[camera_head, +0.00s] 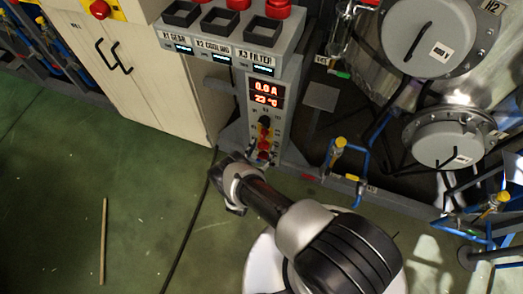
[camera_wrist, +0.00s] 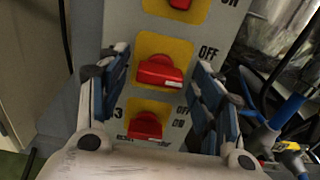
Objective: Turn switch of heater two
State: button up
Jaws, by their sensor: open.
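A grey control panel (camera_wrist: 197,20) fills the middle of the wrist view. It carries red rotary switches on yellow plates, one above another. The middle red switch (camera_wrist: 160,72) has OFF printed at its upper right. The lower red switch (camera_wrist: 145,125) has a "3" at its left and OFF and ON at its right. The top red switch (camera_wrist: 180,4) is cut by the frame edge. My gripper (camera_wrist: 164,62) is open, its fingers on either side of the middle switch with visible gaps. In the head view, my arm reaches the switch column (camera_head: 264,133), where the gripper is small and unclear.
A red display (camera_head: 266,92) reading 0.0 A and 23 °C is above the switches. Blue pipes with a yellow valve (camera_head: 338,143) stand right of the panel. A pale cabinet (camera_head: 150,75) stands left. A stick (camera_head: 103,240) lies on the otherwise open green floor.

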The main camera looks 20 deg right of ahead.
jog(key=c, duration=1.1)
jog(key=shift+o, duration=0.2)
jog(key=shift+n, duration=0.3)
jog(key=n, duration=1.3)
jog(key=shift+n, duration=2.1)
